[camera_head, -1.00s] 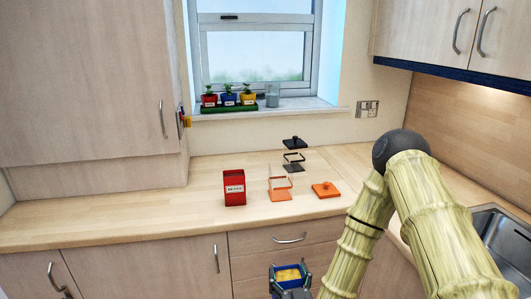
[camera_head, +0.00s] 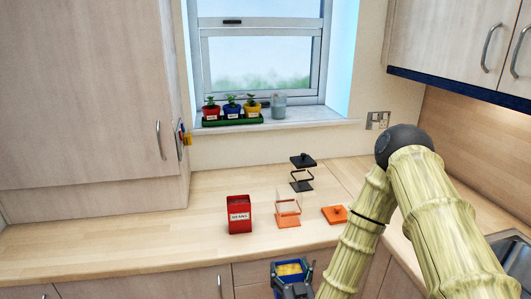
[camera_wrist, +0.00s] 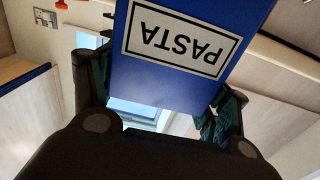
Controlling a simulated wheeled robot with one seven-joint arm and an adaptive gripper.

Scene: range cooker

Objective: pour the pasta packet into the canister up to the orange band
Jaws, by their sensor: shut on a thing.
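The blue pasta packet (camera_head: 291,270) is in my gripper (camera_head: 292,281), low in the head view, in front of the counter's front edge. Its open top shows yellow pasta. In the wrist view the packet (camera_wrist: 195,75) fills the space between the fingers of my gripper (camera_wrist: 160,85), its PASTA label inverted in the picture. A clear canister (camera_head: 288,208) with an orange base and an orange band stands on the counter, beyond and apart from the packet. It looks empty. An orange lid (camera_head: 335,215) with a knob lies to its right.
A red open packet (camera_head: 239,215) stands left of the canister. A clear canister with black base and band (camera_head: 301,180) stands behind, near a black lid (camera_head: 303,160). Potted plants line the windowsill (camera_head: 290,117). A sink (camera_head: 515,255) is at right. The left counter is clear.

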